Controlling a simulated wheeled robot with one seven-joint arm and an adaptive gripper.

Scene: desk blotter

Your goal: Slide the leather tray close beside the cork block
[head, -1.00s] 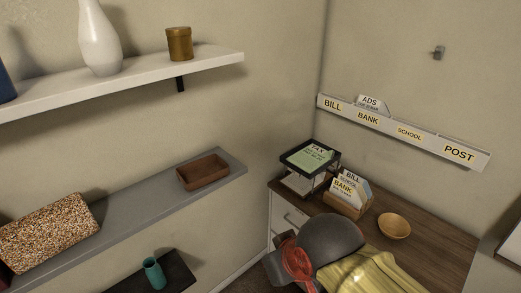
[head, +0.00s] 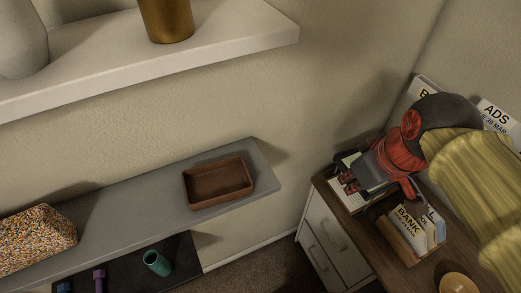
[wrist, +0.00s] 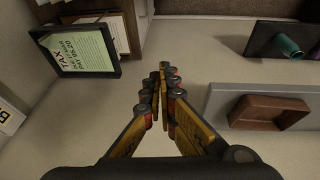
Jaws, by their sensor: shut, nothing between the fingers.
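The leather tray (head: 218,183), brown, shallow and empty, lies near the right end of the grey shelf (head: 125,222). The cork block (head: 35,238), speckled brown and white, sits on the same shelf at the far left, with a wide bare stretch between them. My gripper (head: 350,186) is over the desk corner, right of the tray and apart from it. In the wrist view my gripper (wrist: 165,76) is shut and empty, and the tray (wrist: 268,112) shows to its right. The cork block is outside the wrist view.
A white shelf (head: 230,32) with a gold canister (head: 167,18) and a pale vase hangs above. A dark lower shelf (head: 190,248) carries a teal cup (head: 157,263). The wooden desk holds a card box (head: 410,240), a paper stand and a bowl (head: 458,284).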

